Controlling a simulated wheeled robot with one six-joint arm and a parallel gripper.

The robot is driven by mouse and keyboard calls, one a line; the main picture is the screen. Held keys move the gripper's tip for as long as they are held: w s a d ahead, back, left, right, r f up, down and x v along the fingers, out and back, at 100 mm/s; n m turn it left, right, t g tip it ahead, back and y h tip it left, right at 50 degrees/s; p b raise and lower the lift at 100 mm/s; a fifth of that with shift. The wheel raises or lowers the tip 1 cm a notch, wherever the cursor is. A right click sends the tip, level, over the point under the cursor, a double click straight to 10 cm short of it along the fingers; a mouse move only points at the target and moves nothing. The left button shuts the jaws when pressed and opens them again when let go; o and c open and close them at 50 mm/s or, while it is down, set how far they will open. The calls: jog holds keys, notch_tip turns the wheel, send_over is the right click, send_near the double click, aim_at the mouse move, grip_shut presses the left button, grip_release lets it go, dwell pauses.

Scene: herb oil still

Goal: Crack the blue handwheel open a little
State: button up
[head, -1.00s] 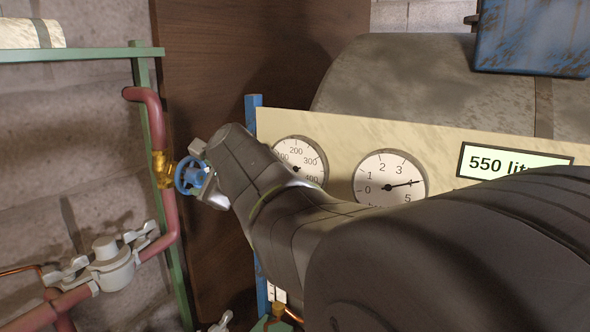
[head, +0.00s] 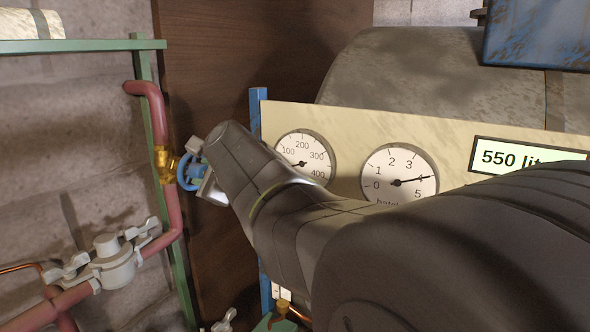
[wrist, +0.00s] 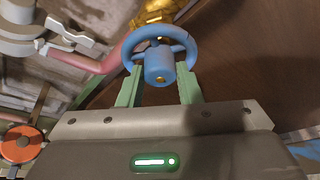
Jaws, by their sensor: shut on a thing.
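The blue handwheel (head: 188,172) sits on a brass valve (head: 165,165) on the red pipe at the left in the head view. In the wrist view the blue handwheel (wrist: 160,52) stands right in front of my gripper (wrist: 160,88). The two green fingers reach up on either side of its hub and lower rim, and my gripper is shut on the wheel. In the head view my wrist covers part of the wheel's right side, and the fingers are hard to make out.
A red pipe (head: 172,215) runs down a green post (head: 183,265). A grey valve fitting (head: 108,262) is at lower left. A cream panel with two dials (head: 399,181) stands right of the wheel. An orange round knob (wrist: 20,143) shows lower left in the wrist view.

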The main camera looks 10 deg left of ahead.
jog(key=n+t+b, duration=0.1)
jog(key=n+b, duration=0.1)
jog(key=b, duration=0.2)
jog(key=n+t+b, duration=0.1)
jog(key=n+b, duration=0.2)
jog(key=b, duration=0.1)
jog(key=f+n+t+y+b, duration=0.1)
jog(key=n+b, duration=0.1)
jog(key=b, duration=0.3)
jog(key=shift+s+f+n, duration=0.1)
jog(key=shift+s+n, duration=0.05)
jog(key=shift+n, duration=0.15)
jog(key=shift+n+t+b, duration=0.3)
jog(key=shift+b, duration=0.05)
jog(key=o, duration=1)
jog(key=shift+a, duration=0.1)
jog(key=shift+c, duration=0.2)
